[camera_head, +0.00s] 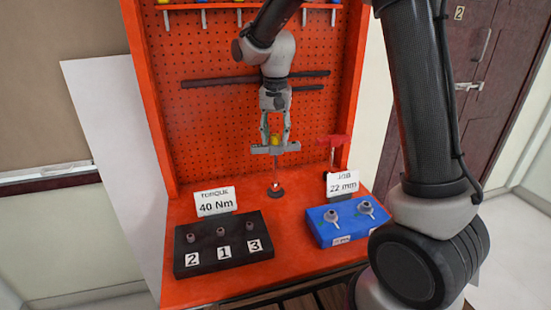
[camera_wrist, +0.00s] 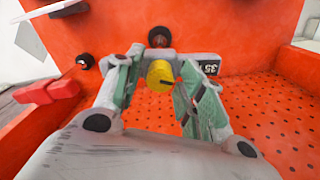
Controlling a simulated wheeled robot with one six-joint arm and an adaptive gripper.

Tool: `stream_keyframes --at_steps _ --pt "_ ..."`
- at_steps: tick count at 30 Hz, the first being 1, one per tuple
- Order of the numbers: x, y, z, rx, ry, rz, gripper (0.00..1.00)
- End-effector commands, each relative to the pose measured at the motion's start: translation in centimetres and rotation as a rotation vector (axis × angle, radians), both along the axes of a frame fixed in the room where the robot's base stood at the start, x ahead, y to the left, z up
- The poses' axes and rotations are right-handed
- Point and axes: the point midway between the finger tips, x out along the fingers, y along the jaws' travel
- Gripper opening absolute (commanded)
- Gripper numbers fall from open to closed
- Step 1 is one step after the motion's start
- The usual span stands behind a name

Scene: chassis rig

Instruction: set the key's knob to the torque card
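The key (camera_head: 263,150) is a grey bar with a yellow knob (camera_head: 275,141), held on an upright post with a dark round foot. In the wrist view the yellow knob (camera_wrist: 159,75) has a dark line pointing right, and a black readout (camera_wrist: 209,67) beside it shows "35". My gripper (camera_head: 276,138) points down with one finger on each side of the knob. It also shows in the wrist view (camera_wrist: 160,78); whether both fingers press on the knob is unclear. The torque card (camera_head: 215,201) reads "40 Nm".
A black block (camera_head: 222,256) with three sockets labelled 2, 1 and 3 is at the front left. A blue tray (camera_head: 342,236) and a job card (camera_head: 342,185) reading "22 mm" are at the right. A red-topped post (camera_head: 333,142) stands right of the key, before an orange pegboard (camera_head: 215,125).

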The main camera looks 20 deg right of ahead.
Motion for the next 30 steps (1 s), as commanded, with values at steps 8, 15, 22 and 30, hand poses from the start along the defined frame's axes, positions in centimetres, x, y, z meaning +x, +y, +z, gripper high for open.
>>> stream_keyframes --at_steps 8,15,22,30 --pt "0.0 0.0 0.0 0.0 0.0 0.001 0.39" --pt "0.0 0.0 0.0 0.0 0.0 0.101 0.39" --pt "0.0 0.0 0.0 0.0 0.0 0.525 0.39" --pt "0.0 0.0 0.0 0.0 0.0 0.937 0.39"
